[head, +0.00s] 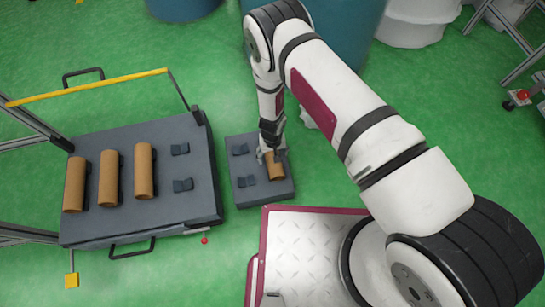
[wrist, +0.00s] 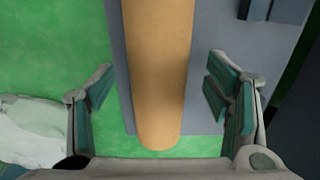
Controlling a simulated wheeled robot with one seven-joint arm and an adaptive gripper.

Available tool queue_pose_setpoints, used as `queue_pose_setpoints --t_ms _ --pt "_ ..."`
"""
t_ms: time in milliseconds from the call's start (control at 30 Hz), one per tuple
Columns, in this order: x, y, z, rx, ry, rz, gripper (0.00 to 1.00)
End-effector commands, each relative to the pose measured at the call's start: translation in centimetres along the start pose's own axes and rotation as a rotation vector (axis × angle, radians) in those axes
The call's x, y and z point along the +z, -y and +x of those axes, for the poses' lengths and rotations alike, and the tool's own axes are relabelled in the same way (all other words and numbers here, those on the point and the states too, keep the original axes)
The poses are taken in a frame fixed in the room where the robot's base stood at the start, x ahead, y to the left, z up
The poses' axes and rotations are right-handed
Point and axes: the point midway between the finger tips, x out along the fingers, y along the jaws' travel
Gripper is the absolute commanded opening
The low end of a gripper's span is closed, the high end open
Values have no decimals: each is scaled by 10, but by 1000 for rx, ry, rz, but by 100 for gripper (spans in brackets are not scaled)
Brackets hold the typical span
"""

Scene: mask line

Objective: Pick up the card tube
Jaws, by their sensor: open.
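A brown card tube (head: 275,168) is on the small dark grey platform (head: 252,194), under my gripper (head: 270,154) in the head view. In the wrist view the tube (wrist: 160,70) runs up the middle of the picture, its near end over the platform's edge. My gripper (wrist: 160,105) is open, one finger on each side of the tube with a gap on both sides. The arm hides the tube's far part in the head view. Three more card tubes (head: 75,184) (head: 109,177) (head: 144,171) lie side by side on the larger grey cart at the left.
The large cart (head: 200,208) has a yellow bar (head: 85,87) and empty dark cradles (head: 181,149) at its right. Empty cradles also sit on the small platform. Blue drums (head: 183,8) stand behind. Green floor lies between.

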Motion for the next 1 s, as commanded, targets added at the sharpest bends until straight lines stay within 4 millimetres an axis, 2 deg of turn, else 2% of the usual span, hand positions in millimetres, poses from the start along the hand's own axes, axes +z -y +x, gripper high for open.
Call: queue_pose_setpoints --t_ms 33,200,500,567,733,767,1000 --pt "0 -2 11 1 0 0 72" --pt "-1 -2 29 1 0 -1 72" --pt "-1 -2 31 1 0 -1 72" --pt "-1 -2 31 1 0 -1 60" --pt "-1 -2 31 0 0 -1 22" --pt "-1 -2 31 0 0 -1 19" --pt "-1 -2 31 1 0 -1 19"
